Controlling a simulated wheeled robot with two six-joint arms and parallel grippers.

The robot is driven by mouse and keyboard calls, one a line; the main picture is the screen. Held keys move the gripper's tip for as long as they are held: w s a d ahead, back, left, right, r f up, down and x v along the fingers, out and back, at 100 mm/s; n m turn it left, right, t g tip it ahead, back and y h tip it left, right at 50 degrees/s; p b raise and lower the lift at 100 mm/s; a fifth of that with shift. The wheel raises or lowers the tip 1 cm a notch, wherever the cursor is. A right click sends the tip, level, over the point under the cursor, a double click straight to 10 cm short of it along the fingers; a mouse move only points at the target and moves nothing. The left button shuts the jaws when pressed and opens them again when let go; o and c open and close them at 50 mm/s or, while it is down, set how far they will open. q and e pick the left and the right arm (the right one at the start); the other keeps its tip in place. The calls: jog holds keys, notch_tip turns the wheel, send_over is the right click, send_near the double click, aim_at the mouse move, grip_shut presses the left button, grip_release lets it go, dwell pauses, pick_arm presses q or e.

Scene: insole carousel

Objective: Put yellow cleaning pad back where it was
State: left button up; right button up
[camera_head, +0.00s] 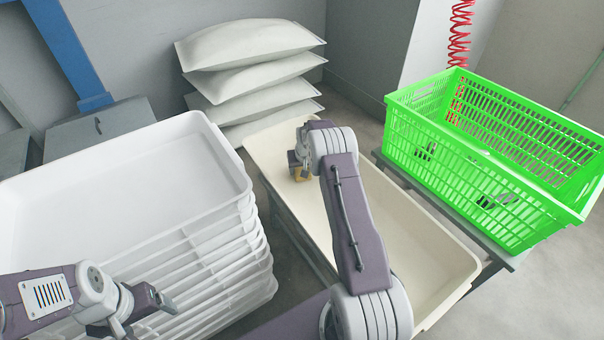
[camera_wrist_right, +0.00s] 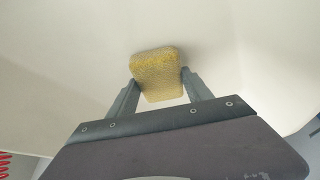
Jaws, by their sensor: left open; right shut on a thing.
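The yellow cleaning pad (camera_wrist_right: 158,76) is a small speckled block between the two fingers of my right gripper (camera_wrist_right: 157,92) in the right wrist view. My right gripper is shut on it. In the head view the pad (camera_head: 298,173) shows as a small tan patch under my right gripper (camera_head: 301,166), over the left far part of a cream tray (camera_head: 432,240). Whether the pad touches the tray floor I cannot tell. My left gripper (camera_head: 122,326) is at the lower left, in front of the stacked white trays, open and empty.
A stack of white trays (camera_head: 215,160) stands on the left. A green basket (camera_head: 470,165) stands on a grey surface to the right. White sacks (camera_head: 250,75) are piled behind the cream tray. A red coiled hose (camera_head: 459,35) hangs behind the basket.

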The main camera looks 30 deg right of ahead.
jog(key=shift+f, duration=0.3)
jog(key=o, duration=1.3)
jog(key=shift+r, duration=0.15)
jog(key=p+v, duration=0.6)
jog(key=v, duration=0.5)
jog(key=s+a+r+n+g+y, duration=0.1)
jog(key=s+a+r, duration=0.2)
jog(key=s+a, duration=0.25)
jog(key=s+a+r+n, duration=0.1)
jog(key=s+a+r, duration=0.2)
jog(key=s+a, duration=0.45)
jog(key=s, duration=0.3)
jog(key=s+a+n+g, duration=0.1)
jog(key=s+a, duration=0.2)
jog(key=s, duration=0.3)
jog(key=s+a+r+g, duration=0.1)
jog(key=s+a, duration=0.1)
jog(key=s, duration=0.4)
jog(key=shift+a+y, duration=0.15)
jog(key=shift+y, duration=0.15)
